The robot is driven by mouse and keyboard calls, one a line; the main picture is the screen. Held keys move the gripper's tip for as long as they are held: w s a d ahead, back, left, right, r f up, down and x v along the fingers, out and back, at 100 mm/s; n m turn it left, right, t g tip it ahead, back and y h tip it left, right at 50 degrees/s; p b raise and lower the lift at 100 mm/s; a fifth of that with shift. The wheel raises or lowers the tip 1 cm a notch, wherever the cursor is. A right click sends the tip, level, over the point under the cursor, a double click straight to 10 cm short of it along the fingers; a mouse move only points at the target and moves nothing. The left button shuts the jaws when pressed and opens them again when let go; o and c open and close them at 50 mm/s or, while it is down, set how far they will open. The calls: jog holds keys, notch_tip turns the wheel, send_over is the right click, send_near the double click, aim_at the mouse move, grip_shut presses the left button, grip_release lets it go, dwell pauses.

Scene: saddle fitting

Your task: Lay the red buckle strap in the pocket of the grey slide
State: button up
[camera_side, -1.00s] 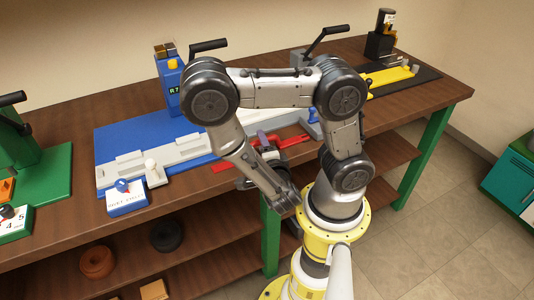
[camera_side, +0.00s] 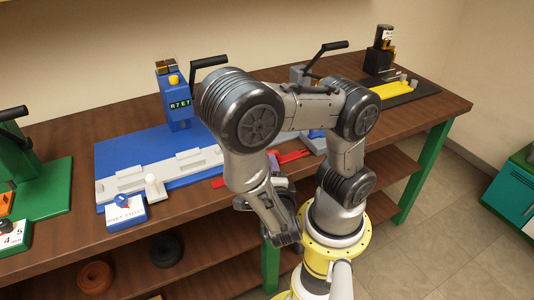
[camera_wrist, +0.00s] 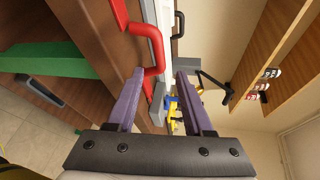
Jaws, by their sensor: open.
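The red buckle strap (camera_side: 292,157) lies on the bench in front of the blue plate, partly hidden behind my arm in the side view. In the wrist view the red strap (camera_wrist: 157,56) shows a bent end close to the left fingertip; I cannot tell whether they touch. My gripper (camera_wrist: 160,74) is open, its two purple fingers apart, with nothing held.
A blue press (camera_side: 178,100) with a black lever stands behind the slide. A small white-and-blue box (camera_side: 126,214) sits at the front edge. A green station (camera_side: 40,185) is at left, and a black mat with a yellow part (camera_side: 392,90) at right.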

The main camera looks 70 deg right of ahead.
jog(key=a+r+n+y, duration=0.2)
jog(key=r+n+y, duration=0.2)
jog(key=n, duration=0.7)
jog(key=a+r+n+y, duration=0.3)
jog(key=r+n+y, duration=0.2)
jog(key=n, duration=0.6)
jog(key=s+a+r+n+y, duration=0.1)
jog(key=r+n+y, duration=0.4)
jog(key=n, duration=0.5)
notch_tip(320, 180, up, 3)
jog(key=shift+a+f+n+g, duration=0.15)
jog(key=shift+a+n+g, duration=0.2)
jog(key=shift+a, duration=0.55)
jog(key=shift+o, duration=0.5)
jog(key=shift+s, duration=0.1)
jog(key=shift+n, duration=0.25)
